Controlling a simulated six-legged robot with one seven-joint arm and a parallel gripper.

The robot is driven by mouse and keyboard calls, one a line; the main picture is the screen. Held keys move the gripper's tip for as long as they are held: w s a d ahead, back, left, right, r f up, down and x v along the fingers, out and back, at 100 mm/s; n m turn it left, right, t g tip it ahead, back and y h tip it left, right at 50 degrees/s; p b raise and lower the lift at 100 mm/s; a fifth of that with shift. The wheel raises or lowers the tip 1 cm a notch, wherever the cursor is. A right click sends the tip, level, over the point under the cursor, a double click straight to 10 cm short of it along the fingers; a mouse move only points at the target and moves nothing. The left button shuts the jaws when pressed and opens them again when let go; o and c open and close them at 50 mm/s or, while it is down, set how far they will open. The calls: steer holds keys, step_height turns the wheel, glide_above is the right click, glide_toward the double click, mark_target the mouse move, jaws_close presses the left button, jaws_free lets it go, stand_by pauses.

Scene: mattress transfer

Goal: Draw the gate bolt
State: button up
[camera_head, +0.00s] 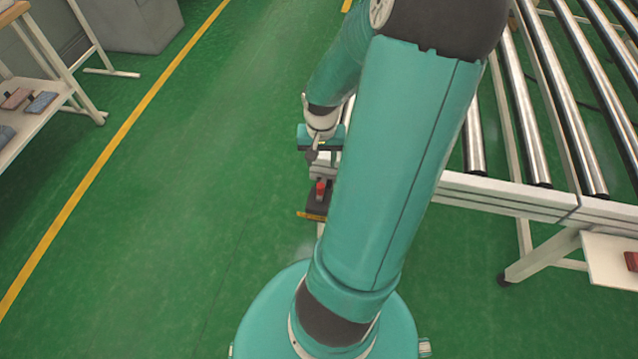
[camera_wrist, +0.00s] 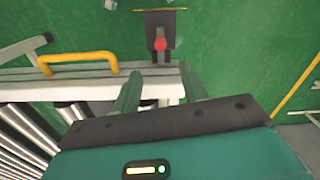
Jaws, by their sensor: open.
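A red knob (camera_wrist: 160,43) sits on a dark plate (camera_wrist: 153,20) at the side of a white rail (camera_wrist: 200,76). It looks like the gate bolt's grip. In the head view the red knob (camera_head: 320,188) shows just below my gripper (camera_head: 318,148), beside my arm. In the wrist view my gripper (camera_wrist: 158,70) is open and empty, its two green fingers apart over the rail. The knob lies beyond the fingertips, roughly between their lines, and no contact shows. My arm hides part of the rail in the head view.
A yellow handle (camera_wrist: 78,62) stands on the rail left of my fingers in the wrist view. A roller conveyor (camera_head: 560,100) fills the right side. A shelf table (camera_head: 35,110) stands at the left. Green floor between them is clear.

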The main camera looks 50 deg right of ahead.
mark_target(321, 185)
step_height(321, 185, down, 13)
steer(key=shift+f, duration=0.1)
stand_by(0.4)
jaws_close()
